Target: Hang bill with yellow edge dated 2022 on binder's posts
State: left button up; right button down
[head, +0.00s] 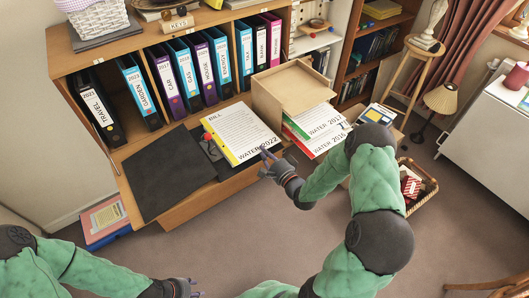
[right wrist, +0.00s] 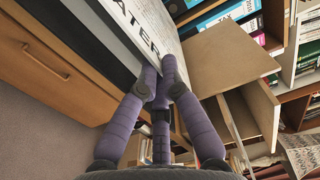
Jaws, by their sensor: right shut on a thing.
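The bill with the yellow edge (head: 240,135), marked WATER 2022, is over the right part of an open black binder (head: 156,174) on the desk. Its yellow left edge is beside the binder's metal fitting (head: 209,146), which has a red part. I cannot tell whether the holes are around the posts. My right gripper (head: 267,159) is shut on the bill's lower right edge; the right wrist view shows the fingers (right wrist: 165,80) pinching the white sheet (right wrist: 135,32). My left gripper (head: 197,288) is empty and open at the bottom edge, away from the desk.
A wooden tray (head: 296,88) stands right of the bill. Other bills (head: 318,130), marked WATER 2017 and 2016, lie in front of it. Upright labelled binders (head: 165,80) line the shelf behind. A basket (head: 418,185) stands on the floor at right.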

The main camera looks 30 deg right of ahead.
jog(key=shift+f, duration=0.2)
dwell(0.3)
jog(key=c, duration=1.8)
grip_release()
jog(key=shift+s, duration=0.25)
jog(key=shift+s+d, duration=0.15)
jog(key=shift+s, duration=1.35)
jog(key=shift+o, duration=1.4)
